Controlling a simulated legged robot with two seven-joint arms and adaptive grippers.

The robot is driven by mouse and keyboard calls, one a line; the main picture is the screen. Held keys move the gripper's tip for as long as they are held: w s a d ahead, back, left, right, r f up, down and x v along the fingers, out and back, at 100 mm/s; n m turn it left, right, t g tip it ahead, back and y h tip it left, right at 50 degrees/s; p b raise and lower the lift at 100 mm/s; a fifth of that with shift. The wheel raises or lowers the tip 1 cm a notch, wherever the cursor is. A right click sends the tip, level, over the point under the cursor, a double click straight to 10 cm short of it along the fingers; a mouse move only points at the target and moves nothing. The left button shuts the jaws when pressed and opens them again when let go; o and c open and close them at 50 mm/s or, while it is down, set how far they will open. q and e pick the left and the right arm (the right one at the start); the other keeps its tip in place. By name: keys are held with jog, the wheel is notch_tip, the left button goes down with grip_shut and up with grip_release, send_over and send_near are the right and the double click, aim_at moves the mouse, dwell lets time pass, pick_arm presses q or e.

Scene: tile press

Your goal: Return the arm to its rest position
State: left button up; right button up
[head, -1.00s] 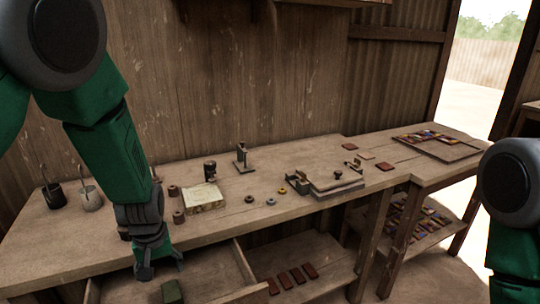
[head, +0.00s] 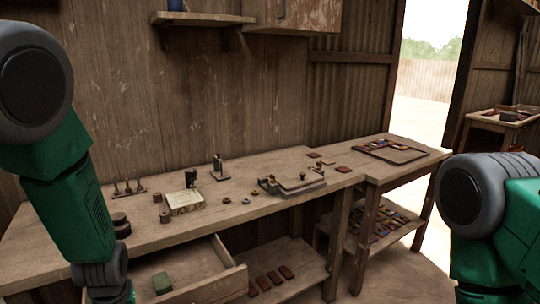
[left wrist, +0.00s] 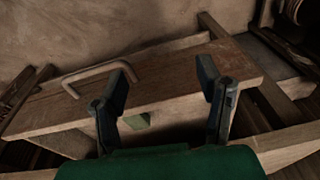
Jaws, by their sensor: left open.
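My left arm comes down along the left edge of the head view, in front of the workbench. Its gripper is mostly cut off at the bottom there. In the left wrist view my left gripper (left wrist: 163,82) is open and empty, its two dark fingers spread in front of a drawer (left wrist: 180,75). A green block (left wrist: 137,121) shows behind the fingers, partly hidden. In the head view the block (head: 162,283) lies in the pulled-out drawer (head: 210,287). My right arm shows at the right edge; its gripper is out of view.
The workbench (head: 150,235) carries a press (head: 292,185), a pale block (head: 184,201), round dark pieces (head: 120,224) and a small pegged rack (head: 128,187). A tile tray (head: 395,152) lies on the right table. Red tiles (head: 272,279) sit on the shelf beside the open drawer.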

pick_arm(q)
jog(key=s+d+f+m+b, duration=0.1)
jog(key=s+f, duration=0.3)
jog(key=s, duration=0.4)
jog(key=s+d+f+m+b, duration=0.1)
jog(key=s+f+m, duration=0.2)
jog(key=s, duration=0.6)
jog(key=s+d+f+m+h+b, duration=0.1)
jog(key=s+d+f+m, duration=0.1)
jog(key=s+f, duration=0.5)
jog(key=shift+s+f+g, duration=0.2)
jog(key=shift+s+g, duration=0.1)
jog(key=shift+s, duration=0.6)
pick_arm(e)
jog(key=f, duration=0.2)
jog(key=d+f, duration=0.1)
jog(key=shift+w+f, duration=0.1)
jog(key=shift+f, duration=0.25)
pick_arm(q)
jog(key=shift+a, duration=0.1)
pick_arm(e)
jog(key=shift+a, duration=0.1)
pick_arm(q)
jog(key=shift+w+a+f, duration=0.15)
jog(key=shift+a, duration=0.05)
pick_arm(e)
jog(key=shift+a+r, duration=0.1)
jog(key=shift+a, duration=0.2)
